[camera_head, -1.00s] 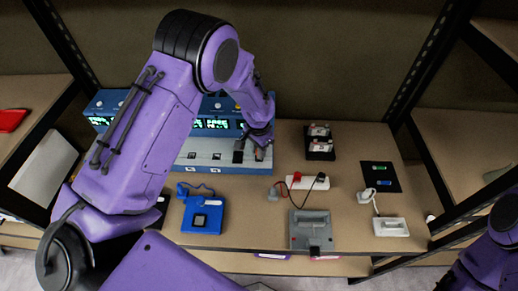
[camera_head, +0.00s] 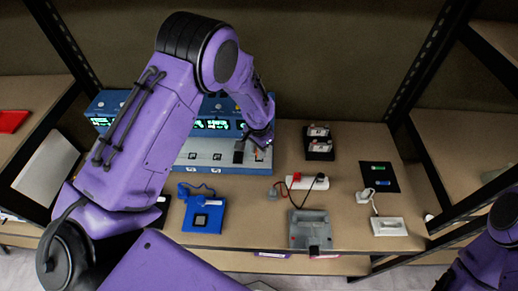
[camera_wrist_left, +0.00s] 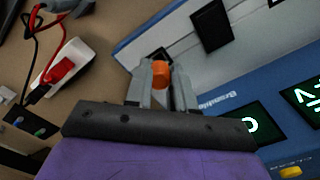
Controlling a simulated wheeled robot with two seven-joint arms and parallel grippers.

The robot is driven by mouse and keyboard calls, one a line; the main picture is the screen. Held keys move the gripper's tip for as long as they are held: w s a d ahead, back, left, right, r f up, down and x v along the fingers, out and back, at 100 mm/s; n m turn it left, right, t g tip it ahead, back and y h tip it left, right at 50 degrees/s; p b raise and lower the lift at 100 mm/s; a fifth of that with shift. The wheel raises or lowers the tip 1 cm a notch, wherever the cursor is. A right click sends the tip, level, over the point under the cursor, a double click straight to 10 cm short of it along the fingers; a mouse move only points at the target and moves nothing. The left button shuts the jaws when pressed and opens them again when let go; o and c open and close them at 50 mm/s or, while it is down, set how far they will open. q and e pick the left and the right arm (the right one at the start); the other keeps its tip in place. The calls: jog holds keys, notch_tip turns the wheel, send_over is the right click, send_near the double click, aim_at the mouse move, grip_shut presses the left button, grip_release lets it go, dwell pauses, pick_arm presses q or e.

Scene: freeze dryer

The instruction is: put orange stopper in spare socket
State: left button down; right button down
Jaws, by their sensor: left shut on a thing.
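The orange stopper (camera_wrist_left: 160,76) shows between the fingertips of my left gripper (camera_wrist_left: 157,84) in the left wrist view. The gripper is shut on it. In the head view the left gripper (camera_head: 256,148) is over the right end of the pale deck (camera_head: 208,167) of the blue freeze dryer (camera_head: 104,103). In the wrist view a dark square (camera_wrist_left: 212,27) lies on the deck, and another dark patch is partly hidden beyond the fingertips. I cannot tell whether the stopper touches the deck or a socket. My right gripper is out of view.
A white power strip (camera_wrist_left: 64,68) with red and black plugs lies beside the dryer. A blue device (camera_head: 203,215), a grey device (camera_head: 309,229), a black rack (camera_head: 320,150), a dark mat (camera_head: 380,177) and a white block (camera_head: 390,227) stand on the table. Bare table separates several of these.

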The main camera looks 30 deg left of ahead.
pick_arm(q)
jog(key=shift+f+b, duration=0.75)
jog(key=shift+f, duration=0.45)
dwell(0.3)
jog(key=c, duration=0.9)
grip_release()
notch_tip(320, 180, up, 11)
jog(key=shift+f+b, duration=0.2)
jog(key=shift+b, duration=0.85)
